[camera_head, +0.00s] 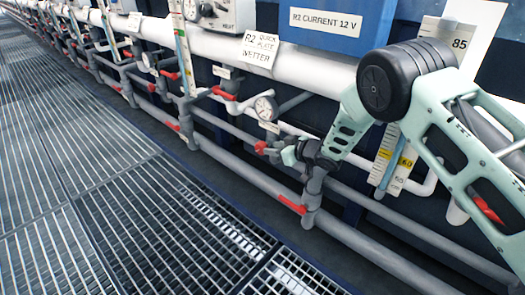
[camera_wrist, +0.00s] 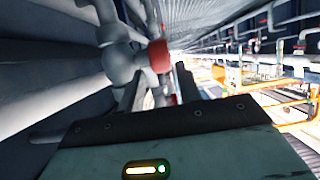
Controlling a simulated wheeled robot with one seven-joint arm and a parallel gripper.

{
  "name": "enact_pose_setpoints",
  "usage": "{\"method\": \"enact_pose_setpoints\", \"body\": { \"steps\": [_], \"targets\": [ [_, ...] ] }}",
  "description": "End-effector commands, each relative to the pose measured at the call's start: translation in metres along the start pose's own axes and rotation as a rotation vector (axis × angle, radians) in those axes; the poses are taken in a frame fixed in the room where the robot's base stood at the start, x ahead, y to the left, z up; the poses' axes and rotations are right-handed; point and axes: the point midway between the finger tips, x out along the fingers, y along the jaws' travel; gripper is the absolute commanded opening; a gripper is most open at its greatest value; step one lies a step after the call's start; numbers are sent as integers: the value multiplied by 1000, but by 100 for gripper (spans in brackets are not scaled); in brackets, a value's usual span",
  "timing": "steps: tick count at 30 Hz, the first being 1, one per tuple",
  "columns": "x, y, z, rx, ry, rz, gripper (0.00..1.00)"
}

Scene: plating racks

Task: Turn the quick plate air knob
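A red knob (camera_head: 261,147) sits on grey pipework just below a round gauge (camera_head: 265,107). A small tag (camera_head: 270,127) hangs between them, too small to read. My gripper (camera_head: 280,152) is just right of this knob in the head view. In the wrist view, a red round knob (camera_wrist: 158,56) on a grey pipe fitting (camera_wrist: 121,62) lies ahead of my gripper (camera_wrist: 161,80). Its two dark fingers are apart, with the knob in line with the gap near the tips. I cannot tell whether they touch it. No readable label names the air knob.
A sign reading R2 quick plate wetter (camera_head: 260,48) hangs on the white pipe above. Several red-handled valves line the pipes, one low at the front (camera_head: 291,204). A grated walkway (camera_head: 120,190) is clear at left. Orange railings (camera_wrist: 285,95) stand right in the wrist view.

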Motion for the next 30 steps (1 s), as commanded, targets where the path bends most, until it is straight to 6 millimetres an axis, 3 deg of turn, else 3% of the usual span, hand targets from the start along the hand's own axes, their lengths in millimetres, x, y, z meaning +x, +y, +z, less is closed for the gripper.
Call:
{"method": "enact_pose_setpoints", "body": {
  "steps": [3,9,23,27,30],
  "targets": [
    [26,-1,4,-3,1,-1,35],
    [53,0,2,-1,0,0,35],
    [64,0,0,0,-1,1,35],
    [64,0,0,0,-1,1,2],
    [64,0,0,0,0,1,3]
  ]
}}
